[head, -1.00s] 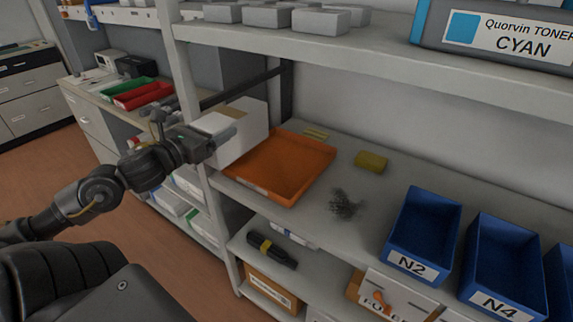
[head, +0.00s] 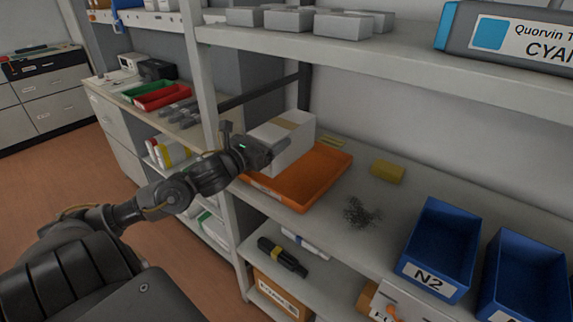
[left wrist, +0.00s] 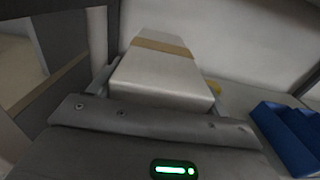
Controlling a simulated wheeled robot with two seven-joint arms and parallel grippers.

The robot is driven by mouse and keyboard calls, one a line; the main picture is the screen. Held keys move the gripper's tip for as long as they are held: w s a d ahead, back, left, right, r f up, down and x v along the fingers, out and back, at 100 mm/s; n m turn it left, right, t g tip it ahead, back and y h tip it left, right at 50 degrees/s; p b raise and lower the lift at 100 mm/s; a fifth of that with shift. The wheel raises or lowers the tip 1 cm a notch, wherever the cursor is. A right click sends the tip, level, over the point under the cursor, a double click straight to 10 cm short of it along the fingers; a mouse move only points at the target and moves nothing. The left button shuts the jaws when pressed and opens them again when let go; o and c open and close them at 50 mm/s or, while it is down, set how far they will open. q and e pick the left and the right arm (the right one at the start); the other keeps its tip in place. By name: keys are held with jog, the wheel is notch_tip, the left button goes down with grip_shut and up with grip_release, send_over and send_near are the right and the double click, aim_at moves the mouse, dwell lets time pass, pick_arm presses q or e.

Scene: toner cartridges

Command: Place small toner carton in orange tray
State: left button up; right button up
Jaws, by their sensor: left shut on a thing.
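The small toner carton (head: 284,139) is a white box with a tan tape band. My left gripper (head: 272,152) is shut on it, at its near left side. The carton is at the back left part of the orange tray (head: 322,178), over the tray and hiding that part of it. I cannot tell whether it touches the tray floor. In the left wrist view the carton (left wrist: 160,79) lies straight ahead of the gripper, its tape band across the far part. My right gripper is not in view.
A yellow block (head: 387,172) and a dark scribble-like patch (head: 360,212) are on the shelf right of the tray. Blue bins (head: 437,244) stand further right. A shelf upright (head: 205,90) rises left of the tray, and an upper shelf (head: 400,55) hangs above.

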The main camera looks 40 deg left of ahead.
aim_at(286, 164)
pick_arm(q)
jog(key=w+d+f, duration=0.1)
jog(key=f, duration=0.1)
jog(key=w+d+f, duration=0.1)
jog(key=w+f, duration=0.1)
jog(key=f, duration=0.1)
jog(key=shift+w+d+f+p, duration=0.3)
jog(key=shift+w+d+f, duration=0.05)
jog(key=shift+w+d, duration=0.05)
jog(key=shift+f+p, duration=0.4)
jog(key=shift+f, duration=1.05)
jog(key=o, duration=1.6)
jog(key=shift+f, duration=0.1)
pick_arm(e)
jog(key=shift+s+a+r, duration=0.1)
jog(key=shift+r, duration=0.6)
pick_arm(q)
jog(key=s+b, duration=0.2)
jog(key=s, duration=1)
jog(key=shift+d+b, duration=0.15)
jog(key=shift+b, duration=0.2)
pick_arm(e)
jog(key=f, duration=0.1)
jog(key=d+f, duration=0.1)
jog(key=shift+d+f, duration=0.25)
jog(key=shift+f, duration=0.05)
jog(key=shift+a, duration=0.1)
